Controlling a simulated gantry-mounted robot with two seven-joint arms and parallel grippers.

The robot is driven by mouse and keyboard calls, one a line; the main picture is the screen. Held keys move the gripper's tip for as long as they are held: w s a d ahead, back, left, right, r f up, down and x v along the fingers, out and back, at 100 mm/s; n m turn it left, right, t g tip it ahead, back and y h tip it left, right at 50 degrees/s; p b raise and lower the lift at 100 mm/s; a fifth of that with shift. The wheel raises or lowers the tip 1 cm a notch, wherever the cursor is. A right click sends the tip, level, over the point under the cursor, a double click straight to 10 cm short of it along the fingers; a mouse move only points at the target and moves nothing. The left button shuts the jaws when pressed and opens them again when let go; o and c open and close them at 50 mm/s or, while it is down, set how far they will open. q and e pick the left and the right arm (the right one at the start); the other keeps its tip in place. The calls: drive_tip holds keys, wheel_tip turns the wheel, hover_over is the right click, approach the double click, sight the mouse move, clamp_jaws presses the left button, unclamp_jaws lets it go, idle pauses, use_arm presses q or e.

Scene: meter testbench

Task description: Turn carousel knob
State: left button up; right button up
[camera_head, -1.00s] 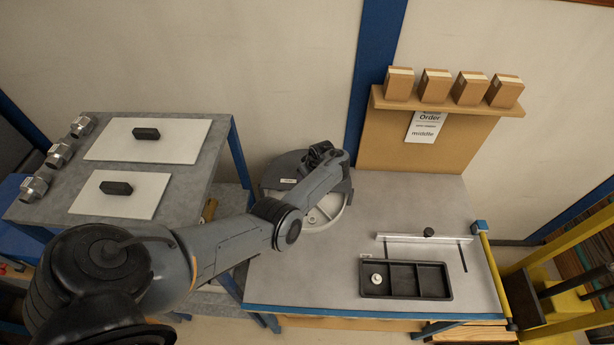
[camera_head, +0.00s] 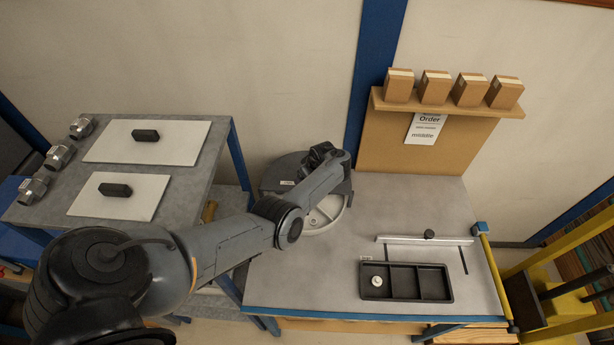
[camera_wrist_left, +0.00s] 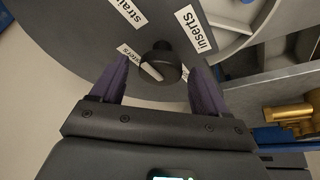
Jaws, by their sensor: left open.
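The carousel (camera_head: 283,168) is a round grey drum on the left of the bench, with a dark grey cover and a pale section with openings. Its black knob (camera_wrist_left: 163,61) stands out from the dark cover in the left wrist view. White labels surround it; one reads "inserts" (camera_wrist_left: 195,28), and others are partly hidden. My left gripper (camera_wrist_left: 161,76) is open, with a purple finger on each side of the knob and visible gaps between. In the head view my left arm reaches over the carousel and hides the knob. My right gripper is not in view.
A black three-compartment tray (camera_head: 433,283) holds a small white round part (camera_head: 377,281) in its left compartment. A metal rail (camera_head: 400,239) lies behind it. Several boxes stand on a shelf (camera_head: 450,109) above the order sheet (camera_head: 425,128). The bench's middle is clear.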

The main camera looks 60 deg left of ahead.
use_arm(q)
drive_tip(key=p+v, duration=0.3)
drive_tip(key=v, duration=0.7)
drive_tip(key=shift+d+r, duration=0.2)
drive_tip(key=shift+r, duration=0.2)
